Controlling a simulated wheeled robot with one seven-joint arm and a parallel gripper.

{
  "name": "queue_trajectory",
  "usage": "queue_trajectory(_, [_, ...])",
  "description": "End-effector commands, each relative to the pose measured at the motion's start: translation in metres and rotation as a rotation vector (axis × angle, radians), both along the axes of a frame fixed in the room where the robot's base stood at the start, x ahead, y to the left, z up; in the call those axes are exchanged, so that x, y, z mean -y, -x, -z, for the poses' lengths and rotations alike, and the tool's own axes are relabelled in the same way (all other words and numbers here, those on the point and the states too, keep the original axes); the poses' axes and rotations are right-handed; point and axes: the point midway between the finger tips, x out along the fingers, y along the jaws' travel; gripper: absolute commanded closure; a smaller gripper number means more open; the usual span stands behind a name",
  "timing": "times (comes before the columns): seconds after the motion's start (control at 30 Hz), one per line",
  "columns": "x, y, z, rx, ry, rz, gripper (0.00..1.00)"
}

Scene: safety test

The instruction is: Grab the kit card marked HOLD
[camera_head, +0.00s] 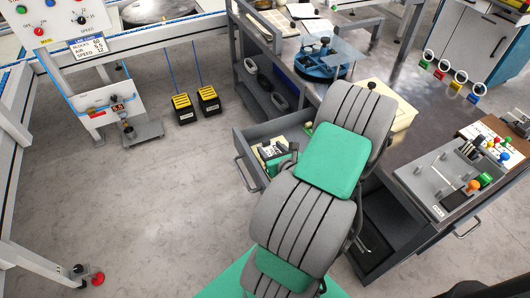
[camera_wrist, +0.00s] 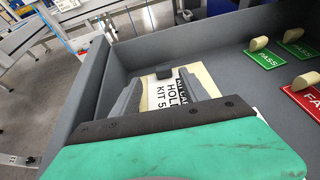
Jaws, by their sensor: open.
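A white card marked HOLD and KIT 5 (camera_wrist: 165,97) lies on a cream backing inside the open grey drawer (camera_wrist: 85,92). Another label, partly hidden, lies beside it at its right. My gripper (camera_wrist: 166,86) is open over the card, its grey fingers to the left and right of the lettering. I cannot tell whether the fingers touch the card. A small dark block (camera_wrist: 163,73) sits at the card's far side. In the head view the drawer (camera_head: 240,145) juts from the bench, and my arm hides part of it.
In the wrist view, green PASS cards (camera_wrist: 265,60) and a red card (camera_wrist: 302,92) with tan knobs lie to the right. The drawer walls stand close on the left and far sides. A grey tester (camera_head: 440,185) stands on the bench at right; open floor lies left.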

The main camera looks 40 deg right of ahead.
Motion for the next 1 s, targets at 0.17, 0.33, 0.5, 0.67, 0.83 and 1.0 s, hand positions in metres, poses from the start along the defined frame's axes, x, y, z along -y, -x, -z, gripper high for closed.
queue_trajectory(0.17, [0.013,-0.02,0.008,0.001,0.005,0.009,0.47])
queue_trajectory(0.33, [0.022,-0.048,0.018,0.0,0.004,0.009,0.47])
queue_trajectory(0.5, [0.027,-0.057,0.02,0.001,0.003,0.013,0.47])
queue_trajectory(0.67, [0.026,-0.057,0.02,0.001,0.002,0.012,0.49])
queue_trajectory(0.83, [0.025,-0.057,0.02,0.0,0.002,0.01,0.63])
queue_trajectory(1.0, [0.025,-0.058,0.02,0.0,0.002,0.01,0.77])
